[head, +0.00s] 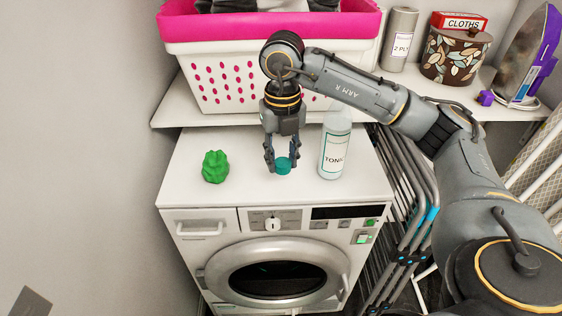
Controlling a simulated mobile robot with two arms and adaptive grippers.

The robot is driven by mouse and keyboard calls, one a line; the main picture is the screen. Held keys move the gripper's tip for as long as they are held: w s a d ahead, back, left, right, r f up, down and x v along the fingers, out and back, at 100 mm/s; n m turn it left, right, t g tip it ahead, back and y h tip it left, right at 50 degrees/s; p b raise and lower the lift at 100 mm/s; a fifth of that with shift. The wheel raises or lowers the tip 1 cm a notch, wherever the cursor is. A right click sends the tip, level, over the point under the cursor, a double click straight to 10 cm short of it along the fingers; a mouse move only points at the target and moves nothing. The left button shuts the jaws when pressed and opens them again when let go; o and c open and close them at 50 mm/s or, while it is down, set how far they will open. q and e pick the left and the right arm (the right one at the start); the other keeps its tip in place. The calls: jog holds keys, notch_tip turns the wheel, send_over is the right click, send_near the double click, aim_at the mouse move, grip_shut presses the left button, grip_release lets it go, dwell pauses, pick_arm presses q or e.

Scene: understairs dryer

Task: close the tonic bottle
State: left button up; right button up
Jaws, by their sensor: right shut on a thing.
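The tonic bottle (334,150) stands upright on top of the white dryer, a pale bottle with a "TONIC" label. Its top is partly hidden behind my right arm, so I cannot see its mouth clearly. My right gripper (283,166) points down over the dryer top, left of the bottle and apart from it. It is shut on a teal cap (283,167), held between the fingertips close to the dryer top. I cannot tell whether the cap touches the surface. My left gripper is not in view.
A green lumpy object (215,167) sits on the dryer top (190,190) at the left. A pink-rimmed white basket (215,85) stands on the shelf behind. A paper roll, a patterned tin (455,55) and an iron (525,60) are at right. A folded drying rack (405,190) stands beside the dryer.

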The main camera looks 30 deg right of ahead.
aim_at(284, 171)
jog(key=s+a+r, duration=0.1)
jog(key=s, duration=0.1)
jog(key=s+a+r, duration=0.1)
jog(key=s, duration=0.1)
jog(key=s+a+r, duration=0.1)
jog(key=s, duration=0.1)
jog(key=shift+a, duration=0.4)
